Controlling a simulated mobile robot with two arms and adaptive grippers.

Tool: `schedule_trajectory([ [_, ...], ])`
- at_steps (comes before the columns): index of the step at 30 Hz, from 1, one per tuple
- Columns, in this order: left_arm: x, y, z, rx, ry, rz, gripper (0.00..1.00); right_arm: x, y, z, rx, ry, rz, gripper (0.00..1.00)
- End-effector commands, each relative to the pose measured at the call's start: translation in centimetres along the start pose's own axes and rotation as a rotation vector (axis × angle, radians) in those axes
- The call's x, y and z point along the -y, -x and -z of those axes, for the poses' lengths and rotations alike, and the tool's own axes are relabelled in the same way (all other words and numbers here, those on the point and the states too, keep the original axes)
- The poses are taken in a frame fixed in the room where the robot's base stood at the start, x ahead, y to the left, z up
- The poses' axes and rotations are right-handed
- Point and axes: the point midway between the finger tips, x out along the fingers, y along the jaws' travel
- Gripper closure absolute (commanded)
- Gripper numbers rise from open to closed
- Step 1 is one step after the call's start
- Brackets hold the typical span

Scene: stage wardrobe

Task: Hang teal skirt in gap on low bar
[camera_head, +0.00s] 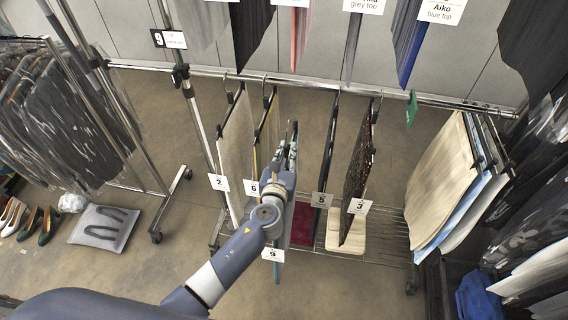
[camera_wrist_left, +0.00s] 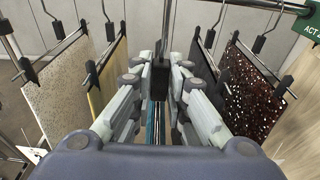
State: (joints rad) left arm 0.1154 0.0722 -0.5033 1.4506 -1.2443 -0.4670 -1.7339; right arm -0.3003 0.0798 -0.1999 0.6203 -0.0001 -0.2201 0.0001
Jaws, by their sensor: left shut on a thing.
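My left gripper (camera_head: 291,150) is shut on a dark hanger piece (camera_wrist_left: 160,78), which stands between its fingers in the left wrist view. A narrow strip of the teal skirt (camera_wrist_left: 155,128) shows below it. In the head view a teal edge of the skirt (camera_head: 277,274) hangs under my arm by a number 9 tag (camera_head: 273,254). The gripper is in the gap between the garment tagged 6 (camera_head: 266,135) and the garment tagged 5 (camera_head: 328,150), below the low bar (camera_head: 318,86). My arm hides most of the skirt. I cannot tell whether its hook is on the bar.
The garment tagged 2 (camera_head: 236,145) hangs left; a dark speckled one tagged 3 (camera_head: 358,165) hangs right. Beige and blue garments (camera_head: 440,175) fill the bar's right end. A wire shelf (camera_head: 385,240) lies below. Upper-rail clothes hang above. Shoes (camera_head: 45,225) and a grey cushion (camera_head: 103,228) lie left.

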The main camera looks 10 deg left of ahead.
Motion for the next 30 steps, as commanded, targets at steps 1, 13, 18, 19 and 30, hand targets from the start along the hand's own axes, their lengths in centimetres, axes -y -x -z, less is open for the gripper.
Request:
schedule_trajectory([
  [1,0.1,-0.8,-0.3,0.005,0.001,0.001,1.0,0.0,-0.2,0.0,0.0,0.0,0.0,0.6],
  [13,0.1,-5.9,-0.9,0.005,0.0,0.0,1.0,0.0,-1.4,-0.1,0.0,0.0,0.0,0.6],
  [18,0.1,-8.0,-1.2,0.005,0.001,0.001,1.0,0.1,-2.2,-0.2,0.0,0.0,0.0,0.6],
  [19,0.1,-8.4,-1.3,0.005,0.0,0.001,1.0,0.1,-2.3,-0.2,0.0,0.0,0.0,0.6],
  [30,0.2,-13.1,-1.8,0.006,0.0,0.001,1.0,0.1,-4.8,-0.4,0.0,0.0,0.0,0.6],
])
